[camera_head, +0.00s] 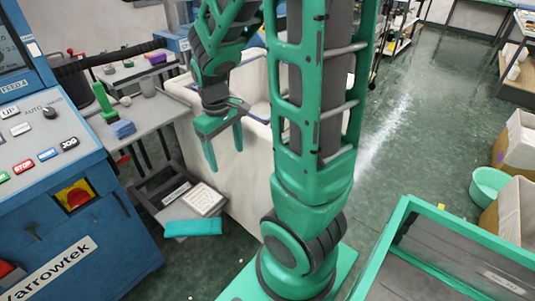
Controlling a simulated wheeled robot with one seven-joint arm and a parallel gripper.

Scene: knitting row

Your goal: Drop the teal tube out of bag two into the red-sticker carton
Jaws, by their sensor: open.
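My gripper (226,157) is open, pointing down in front of a large off-white bag-like bin (190,92). I see nothing between its fingers. My own arm and column hide part of the bin, and its inside is mostly hidden. I cannot read a bag number on it. No teal tube can be made out for certain. Two brown cartons stand at the right edge, one farther back (517,142) and one nearer (512,212). Both are cut off by the frame, and I see no red sticker on either.
A blue machine panel (75,185) fills the left. A grey table (155,110) holds a green cone (103,98) and small items. A flat teal piece (193,228) lies low beside a dark crate (160,190). A teal basin (488,187) sits by the cartons. Floor right of centre is clear.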

